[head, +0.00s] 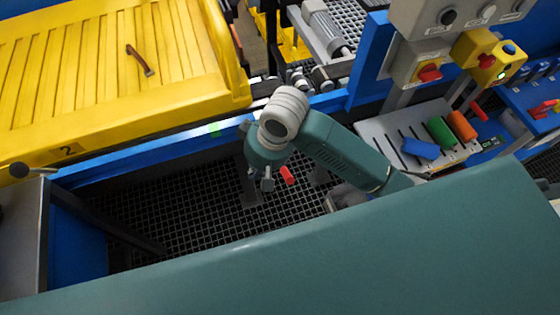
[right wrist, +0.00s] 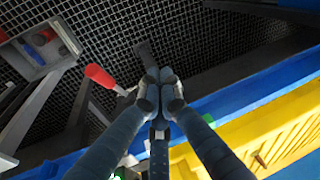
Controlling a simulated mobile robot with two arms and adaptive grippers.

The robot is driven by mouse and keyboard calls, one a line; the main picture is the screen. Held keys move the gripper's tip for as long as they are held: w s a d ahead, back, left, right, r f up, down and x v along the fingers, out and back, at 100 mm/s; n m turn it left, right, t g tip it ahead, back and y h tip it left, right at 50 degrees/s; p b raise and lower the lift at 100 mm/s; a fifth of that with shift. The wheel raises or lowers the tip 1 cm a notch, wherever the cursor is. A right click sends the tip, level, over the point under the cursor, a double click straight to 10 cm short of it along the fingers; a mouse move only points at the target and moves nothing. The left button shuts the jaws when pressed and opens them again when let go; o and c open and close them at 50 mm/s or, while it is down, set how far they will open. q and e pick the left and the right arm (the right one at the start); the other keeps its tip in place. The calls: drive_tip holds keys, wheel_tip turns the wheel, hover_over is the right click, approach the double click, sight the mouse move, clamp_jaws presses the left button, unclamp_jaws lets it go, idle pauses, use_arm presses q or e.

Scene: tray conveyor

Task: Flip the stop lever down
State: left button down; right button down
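The stop lever (head: 287,175), with a red handle, shows just right of my right gripper (head: 263,180) in the head view, low beside the conveyor's blue side rail. In the right wrist view the red handle (right wrist: 100,76) points up and to the left, its metal end close to the fingers. My right gripper (right wrist: 160,80) has its fingertips together with nothing visible between them. It is beside the lever; whether it touches the lever I cannot tell. My left gripper is not in view.
A yellow tray (head: 180,85) holding a hammer (head: 139,60) lies on the conveyor at the left. A blue rail (head: 150,153) runs along its front. A console (head: 378,128) with coloured sliders and a switch box (head: 417,68) stand at the right. Black grating (head: 190,215) is below.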

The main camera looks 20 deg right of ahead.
drive_tip(key=w+d+r+m+g+h, duration=0.1)
drive_tip(key=w+d+r+m+h, duration=0.1)
drive_tip(key=w+d+r, duration=0.3)
drive_tip(key=shift+w+d+r+h, duration=0.25)
drive_tip(key=shift+d+r+h, duration=0.45)
drive_tip(key=shift+d, duration=0.2)
drive_tip(key=shift+f, duration=0.15)
drive_tip(key=p, duration=0.1)
hover_over(283, 170)
drive_tip(key=f, duration=1.2)
drive_tip(key=shift+w+a, duration=0.3)
drive_tip(key=shift+w, duration=0.05)
drive_tip(key=shift+s+d+f, duration=0.1)
drive_tip(key=shift+s+f, duration=0.25)
drive_tip(key=shift+f, duration=0.2)
drive_tip(key=shift+d, duration=0.1)
